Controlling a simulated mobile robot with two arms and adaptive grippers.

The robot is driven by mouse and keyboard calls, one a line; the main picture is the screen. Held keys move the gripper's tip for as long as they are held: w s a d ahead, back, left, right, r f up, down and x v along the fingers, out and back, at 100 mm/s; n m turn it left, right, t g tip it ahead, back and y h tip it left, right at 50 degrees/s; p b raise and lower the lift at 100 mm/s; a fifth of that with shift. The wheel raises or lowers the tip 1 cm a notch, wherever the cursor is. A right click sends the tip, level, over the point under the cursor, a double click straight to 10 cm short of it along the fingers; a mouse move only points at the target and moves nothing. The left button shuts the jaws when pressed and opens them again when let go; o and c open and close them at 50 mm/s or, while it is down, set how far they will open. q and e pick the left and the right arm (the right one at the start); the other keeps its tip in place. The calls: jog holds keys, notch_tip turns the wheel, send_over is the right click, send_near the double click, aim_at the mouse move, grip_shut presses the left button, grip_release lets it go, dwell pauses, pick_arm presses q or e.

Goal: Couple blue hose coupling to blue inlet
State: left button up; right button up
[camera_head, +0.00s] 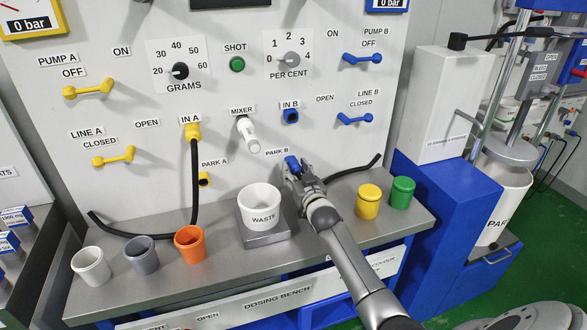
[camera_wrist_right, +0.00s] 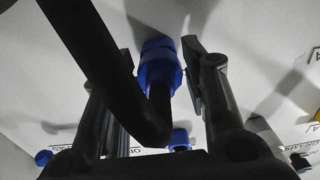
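My left gripper is out of view.
The white mixer spout (camera_head: 248,134) sticks out left of IN B. A yellow coupling (camera_head: 192,131) with a black hose is at IN A. The waste cup (camera_head: 260,208) stands left of my arm; yellow (camera_head: 369,202) and green (camera_head: 401,192) containers stand right.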

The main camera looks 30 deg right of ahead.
aim_at(297, 173)
grip_shut()
jog(key=shift+p+v, duration=2.25)
jog(key=shift+v, duration=0.75)
jog(key=shift+s, duration=0.15)
jog(key=shift+s+a+r+p, duration=0.1)
jog(key=shift+s+p, duration=0.35)
jog(key=shift+p, duration=0.05)
jog(key=p+v, duration=0.1)
jog(key=v, duration=0.2)
jog(key=shift+p, duration=0.3)
jog(key=shift+w, duration=0.1)
